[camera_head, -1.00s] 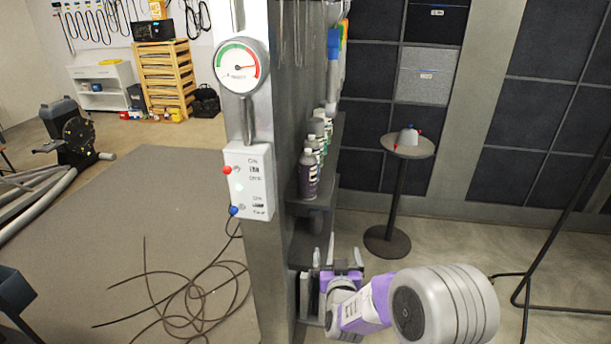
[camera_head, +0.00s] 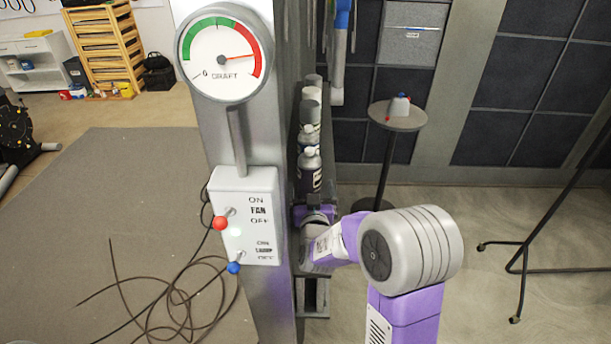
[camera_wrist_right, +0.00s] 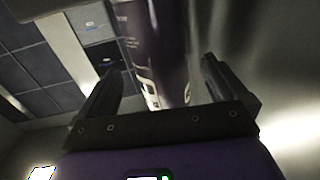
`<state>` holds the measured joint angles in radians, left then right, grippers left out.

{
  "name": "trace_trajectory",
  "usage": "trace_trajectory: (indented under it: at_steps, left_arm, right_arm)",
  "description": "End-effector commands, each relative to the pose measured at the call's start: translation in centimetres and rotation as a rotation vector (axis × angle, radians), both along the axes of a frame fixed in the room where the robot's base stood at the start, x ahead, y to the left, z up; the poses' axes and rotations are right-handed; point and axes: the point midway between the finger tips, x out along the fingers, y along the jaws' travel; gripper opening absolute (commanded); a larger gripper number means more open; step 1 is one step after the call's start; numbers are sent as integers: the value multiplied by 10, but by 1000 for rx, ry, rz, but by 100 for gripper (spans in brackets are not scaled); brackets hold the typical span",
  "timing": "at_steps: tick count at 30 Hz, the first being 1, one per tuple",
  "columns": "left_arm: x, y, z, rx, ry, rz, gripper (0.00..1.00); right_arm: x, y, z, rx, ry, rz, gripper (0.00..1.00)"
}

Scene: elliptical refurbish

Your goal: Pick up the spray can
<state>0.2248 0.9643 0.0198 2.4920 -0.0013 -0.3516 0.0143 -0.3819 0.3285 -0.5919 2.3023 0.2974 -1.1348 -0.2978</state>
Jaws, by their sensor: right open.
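A dark purple spray can (camera_head: 309,178) with a grey top stands upright at the near end of a shelf row beside the metal post. My right gripper (camera_head: 314,212) is just in front of and below it in the head view, its fingertips hard to make out there. In the right wrist view the dark can (camera_wrist_right: 158,50) with pale lettering stands between the two spread fingers of my right gripper (camera_wrist_right: 163,78). The fingers are open, with a gap visible on the left side; contact on the right cannot be told. My left gripper is not in view.
More cans (camera_head: 311,100) stand behind on the shelf. The metal post with a draft gauge (camera_head: 222,55) and a switch box (camera_head: 245,215) rises close on the left. A small round table (camera_head: 398,119) stands behind to the right, with open floor around it.

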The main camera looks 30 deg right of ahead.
Motion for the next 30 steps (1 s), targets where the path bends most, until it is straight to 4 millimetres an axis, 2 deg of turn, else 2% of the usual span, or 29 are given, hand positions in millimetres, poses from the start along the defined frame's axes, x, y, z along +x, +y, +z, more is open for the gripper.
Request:
trace_trajectory:
  at_steps: [12,21,23,30]
  left_arm:
    - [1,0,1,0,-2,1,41]
    - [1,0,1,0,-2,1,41]
    - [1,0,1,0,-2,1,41]
    - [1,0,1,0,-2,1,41]
  right_arm:
    - [46,-22,5,-1,0,0,99]
    - [50,-24,5,0,2,1,99]
    - [50,-24,5,0,1,1,92]
    - [50,-24,5,0,1,1,55]
